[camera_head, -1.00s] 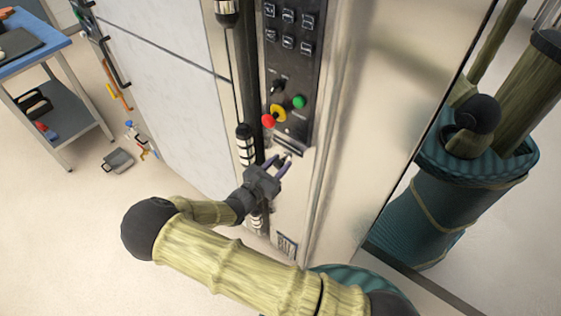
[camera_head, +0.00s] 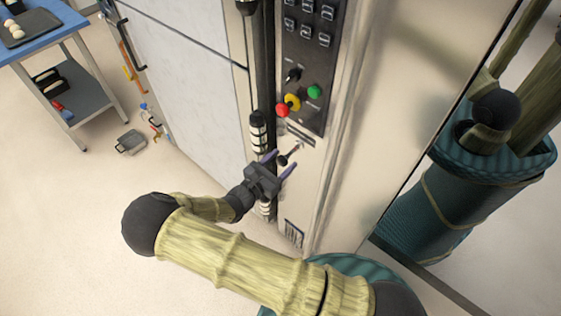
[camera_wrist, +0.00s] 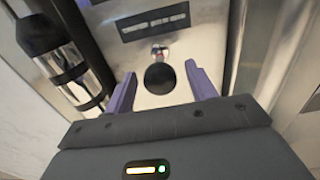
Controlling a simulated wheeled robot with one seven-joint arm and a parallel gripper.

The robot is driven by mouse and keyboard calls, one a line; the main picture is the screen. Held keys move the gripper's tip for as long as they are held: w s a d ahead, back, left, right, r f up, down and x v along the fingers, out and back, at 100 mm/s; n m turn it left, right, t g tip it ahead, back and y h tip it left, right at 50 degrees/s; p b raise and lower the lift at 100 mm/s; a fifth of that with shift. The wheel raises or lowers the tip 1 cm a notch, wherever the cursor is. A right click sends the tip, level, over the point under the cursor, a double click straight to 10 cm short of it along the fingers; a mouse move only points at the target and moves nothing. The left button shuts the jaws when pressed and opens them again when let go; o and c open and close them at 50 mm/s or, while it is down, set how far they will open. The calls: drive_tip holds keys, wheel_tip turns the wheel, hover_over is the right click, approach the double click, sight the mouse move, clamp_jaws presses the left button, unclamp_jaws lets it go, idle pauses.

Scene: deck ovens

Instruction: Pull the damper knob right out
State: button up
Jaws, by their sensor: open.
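The damper knob (camera_head: 284,160) is a small dark knob on a thin rod that sticks out of the steel panel below the control panel. In the wrist view the knob (camera_wrist: 159,77) is a round black disc, seen end-on. My gripper (camera_head: 280,163) is open, with its two purple fingers on either side of the knob. In the wrist view my gripper (camera_wrist: 162,88) has a finger to the left and a finger to the right of the knob, with a gap on both sides. The fingers do not appear to touch it.
A control panel (camera_head: 307,70) with red, yellow and green buttons is just above. A dark vertical bar with a black and steel handle (camera_wrist: 65,65) stands close on the left. A shiny steel panel (camera_head: 400,90) is on the right. A blue-topped trolley (camera_head: 60,35) stands far left.

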drive_tip(key=b+v, duration=0.2)
drive_tip(key=v, duration=1.5)
drive_tip(key=shift+b, duration=0.3)
drive_tip(key=shift+s+a+f, duration=0.1)
